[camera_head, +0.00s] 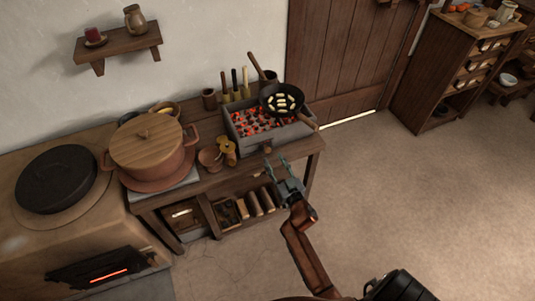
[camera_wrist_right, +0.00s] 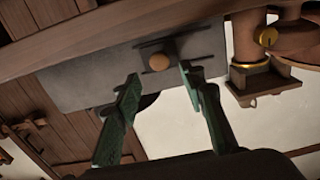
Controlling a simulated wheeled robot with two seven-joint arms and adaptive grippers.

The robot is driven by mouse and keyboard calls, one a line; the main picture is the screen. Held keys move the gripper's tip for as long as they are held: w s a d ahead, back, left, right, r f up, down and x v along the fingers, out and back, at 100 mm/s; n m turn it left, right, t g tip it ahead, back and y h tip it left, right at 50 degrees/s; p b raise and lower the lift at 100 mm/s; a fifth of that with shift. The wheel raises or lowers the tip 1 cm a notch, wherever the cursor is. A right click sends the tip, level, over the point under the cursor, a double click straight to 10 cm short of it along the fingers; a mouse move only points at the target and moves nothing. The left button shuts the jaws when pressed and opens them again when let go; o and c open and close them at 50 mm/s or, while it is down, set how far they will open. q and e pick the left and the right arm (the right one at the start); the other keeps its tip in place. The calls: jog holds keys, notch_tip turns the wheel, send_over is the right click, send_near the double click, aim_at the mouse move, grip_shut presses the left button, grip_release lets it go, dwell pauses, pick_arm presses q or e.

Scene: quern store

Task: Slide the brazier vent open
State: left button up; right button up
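The brazier (camera_head: 288,133) is a grey box of glowing coals at the right end of the wooden bench. Its vent has a small round wooden knob (camera_head: 268,150) low on the front. In the right wrist view the knob (camera_wrist_right: 157,62) sits on a dark sliding plate between two rails. A dark round patch shows partly behind one finger; I cannot tell how much of an opening it is. My right gripper (camera_head: 279,166) is in front of the knob. In the wrist view its green fingers (camera_wrist_right: 159,73) are apart, tips flanking the knob with gaps. My left gripper is out of view.
A black pan (camera_head: 281,101) rests on the brazier, its handle jutting past the front right corner. A lidded pot (camera_head: 150,155), wooden cups (camera_head: 210,157) and a brass-coloured item (camera_head: 227,147) stand left of it. Floor to the right is clear.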

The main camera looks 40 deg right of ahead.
aim_at(268, 151)
jog(key=b+x, duration=0.1)
jog(key=x, duration=0.3)
jog(key=shift+w+f, duration=0.1)
jog(key=shift+f, duration=0.1)
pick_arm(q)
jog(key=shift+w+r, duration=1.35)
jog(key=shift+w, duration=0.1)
pick_arm(e)
jog(key=shift+w+d+r, duration=0.1)
jog(key=shift+w+d, duration=0.05)
jog(key=shift+w, duration=0.45)
jog(key=shift+c, duration=0.5)
grip_shut()
